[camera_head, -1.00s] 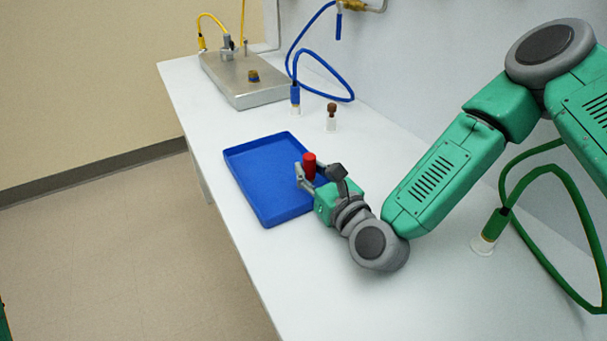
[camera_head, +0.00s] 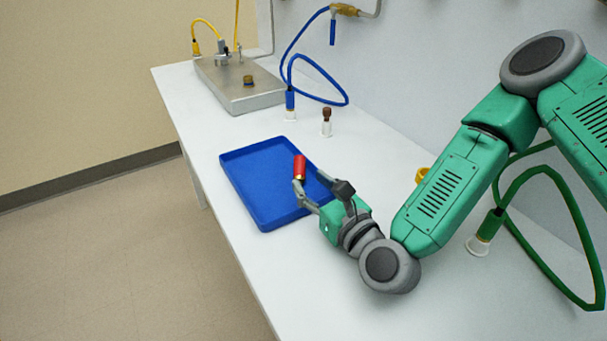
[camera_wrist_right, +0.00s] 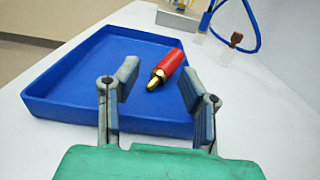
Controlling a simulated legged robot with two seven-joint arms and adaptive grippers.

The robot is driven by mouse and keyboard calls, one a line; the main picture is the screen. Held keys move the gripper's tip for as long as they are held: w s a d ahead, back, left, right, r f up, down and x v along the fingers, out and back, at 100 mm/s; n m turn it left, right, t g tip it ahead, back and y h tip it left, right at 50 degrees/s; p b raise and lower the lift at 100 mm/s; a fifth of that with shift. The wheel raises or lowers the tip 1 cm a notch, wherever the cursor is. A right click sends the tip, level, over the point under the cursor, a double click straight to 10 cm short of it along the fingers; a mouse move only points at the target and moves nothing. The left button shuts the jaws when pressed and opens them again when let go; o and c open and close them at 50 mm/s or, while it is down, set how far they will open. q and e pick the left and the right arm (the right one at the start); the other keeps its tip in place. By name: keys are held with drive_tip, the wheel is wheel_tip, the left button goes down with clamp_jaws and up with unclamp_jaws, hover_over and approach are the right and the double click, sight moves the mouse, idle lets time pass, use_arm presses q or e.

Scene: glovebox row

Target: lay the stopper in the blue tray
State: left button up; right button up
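The stopper is a red cylinder (camera_head: 299,167) with a brass tip, and it also shows in the right wrist view (camera_wrist_right: 171,64). It is tilted at the right side of the blue tray (camera_head: 247,190), brass tip toward my gripper. The tip is over the tray floor; I cannot tell whether the red end rests on the rim. My right gripper (camera_head: 312,187) is open and empty at the tray's near right side. In the right wrist view its fingers (camera_wrist_right: 160,92) stand apart, with the stopper beyond them. My left gripper is out of view.
A brown-topped piece in a white holder (camera_head: 326,123) and a blue hose end in its holder (camera_head: 290,104) stand behind the tray. A metal box (camera_head: 240,88) is at the back. A green hose (camera_head: 491,225) stands at the right. The front table is clear.

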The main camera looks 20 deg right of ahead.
drive_tip(key=s, duration=0.5)
drive_tip(key=s+d, duration=0.1)
drive_tip(key=s, duration=0.1)
drive_tip(key=shift+s+d, duration=0.1)
drive_tip(key=shift+s, duration=0.2)
drive_tip(key=shift+s+d, duration=0.25)
drive_tip(key=shift+s, duration=0.05)
drive_tip(key=shift+a, duration=0.25)
